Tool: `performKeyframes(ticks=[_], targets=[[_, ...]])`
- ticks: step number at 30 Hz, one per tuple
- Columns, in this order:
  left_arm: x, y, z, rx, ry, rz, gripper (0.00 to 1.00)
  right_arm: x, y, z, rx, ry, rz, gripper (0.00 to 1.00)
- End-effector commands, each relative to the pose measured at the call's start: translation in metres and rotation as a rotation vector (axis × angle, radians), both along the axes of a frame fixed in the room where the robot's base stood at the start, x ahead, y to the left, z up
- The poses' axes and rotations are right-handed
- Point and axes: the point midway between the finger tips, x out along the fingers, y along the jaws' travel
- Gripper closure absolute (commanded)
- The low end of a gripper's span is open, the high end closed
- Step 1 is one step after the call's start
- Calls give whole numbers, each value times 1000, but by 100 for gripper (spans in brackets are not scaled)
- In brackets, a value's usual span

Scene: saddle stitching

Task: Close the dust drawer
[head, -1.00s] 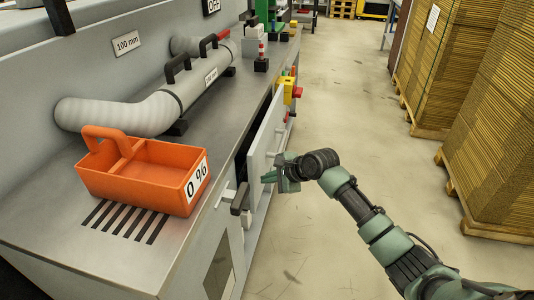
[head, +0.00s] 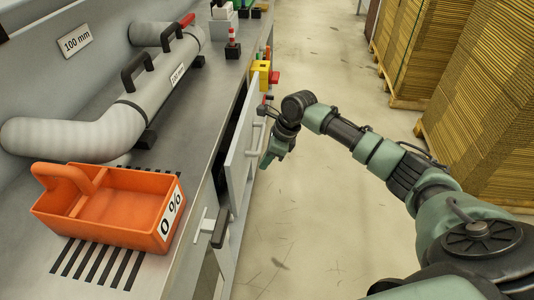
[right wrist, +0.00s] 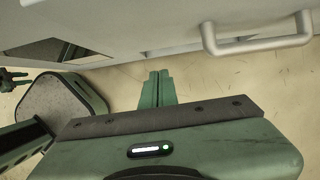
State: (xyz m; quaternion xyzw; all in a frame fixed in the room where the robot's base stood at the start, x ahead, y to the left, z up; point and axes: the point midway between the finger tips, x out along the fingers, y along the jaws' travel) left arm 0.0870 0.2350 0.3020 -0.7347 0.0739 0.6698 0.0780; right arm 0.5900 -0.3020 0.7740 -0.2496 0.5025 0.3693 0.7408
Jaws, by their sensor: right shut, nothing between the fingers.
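The dust drawer's pale front panel (head: 240,135) stands out from the side of the grey machine in the head view, with a dark gap behind it. Its bar handle (right wrist: 258,45) shows at the upper right of the right wrist view. My right gripper (head: 267,161) is just right of the panel, pointing down, its fingers together and empty. In the right wrist view my right gripper (right wrist: 156,88) is seen over bare floor, below and left of the handle. I cannot tell whether it touches the panel. My left gripper is not in the head view.
An orange bin (head: 108,208) marked 0 % sits on the machine top (head: 190,185) beside slots. A dark-ended lever (head: 221,230) sticks out near the drawer. A yellow and red switch (head: 262,75) lies beyond it. Stacked cardboard (head: 490,110) stands right; the floor (head: 310,215) between is clear.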

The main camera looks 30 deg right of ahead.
Motion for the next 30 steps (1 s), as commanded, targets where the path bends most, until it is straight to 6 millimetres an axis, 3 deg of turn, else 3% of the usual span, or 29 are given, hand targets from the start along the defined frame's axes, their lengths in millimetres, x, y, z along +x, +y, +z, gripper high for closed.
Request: performKeyframes(ticks=[6,15,30], targets=[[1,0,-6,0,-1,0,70,11,14,-45,-1,1,0,100],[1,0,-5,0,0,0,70,33,43,-42,0,-3,1,100],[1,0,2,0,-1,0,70,38,46,-37,1,-7,-2,100]])
